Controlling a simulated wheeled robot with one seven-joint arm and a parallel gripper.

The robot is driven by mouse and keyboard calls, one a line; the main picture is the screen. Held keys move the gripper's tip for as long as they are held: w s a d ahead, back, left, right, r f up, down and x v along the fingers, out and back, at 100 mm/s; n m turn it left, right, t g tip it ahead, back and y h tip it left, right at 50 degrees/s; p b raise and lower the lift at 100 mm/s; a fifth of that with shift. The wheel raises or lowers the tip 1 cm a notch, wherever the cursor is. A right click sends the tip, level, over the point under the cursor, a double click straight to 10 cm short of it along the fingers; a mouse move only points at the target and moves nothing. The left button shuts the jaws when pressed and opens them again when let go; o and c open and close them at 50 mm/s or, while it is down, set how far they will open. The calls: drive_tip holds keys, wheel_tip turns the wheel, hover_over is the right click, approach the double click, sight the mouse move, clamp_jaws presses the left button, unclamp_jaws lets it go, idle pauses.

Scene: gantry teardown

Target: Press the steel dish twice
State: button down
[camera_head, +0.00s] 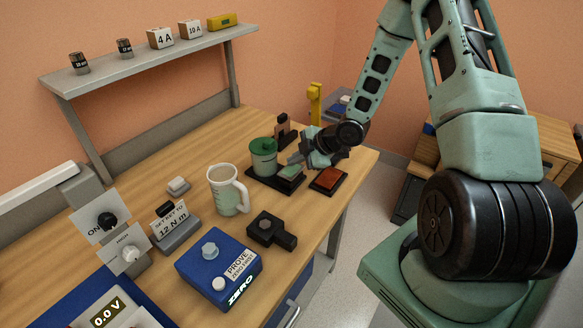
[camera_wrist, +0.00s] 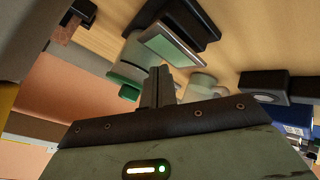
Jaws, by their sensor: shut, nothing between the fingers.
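No part is plainly a round steel dish. A pale green can (camera_head: 263,164) with a darker green top (camera_head: 263,145) stands on a black base. Beside it is a low black block with a grey-green, metal-edged plate (camera_head: 291,172); a similar plate (camera_wrist: 168,45) shows in the wrist view. I cannot tell which part is the dish. My gripper (camera_head: 303,158) is at the right of the can, close over the plate block. Its fingers (camera_wrist: 159,74) are together and empty in the wrist view. Contact cannot be told.
A black block with an orange-red pad (camera_head: 329,179) lies near the table's right edge. A dark upright piece (camera_head: 283,130) stands behind the can. A mug (camera_head: 226,190), a black clamp-like part (camera_head: 270,230) and a blue box (camera_head: 219,268) stand to the front left.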

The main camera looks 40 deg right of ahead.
sight(295, 170)
wheel_tip(295, 170, up, 6)
drive_tip(key=p, duration=0.4)
drive_tip(key=shift+p, duration=0.4)
idle(0.7)
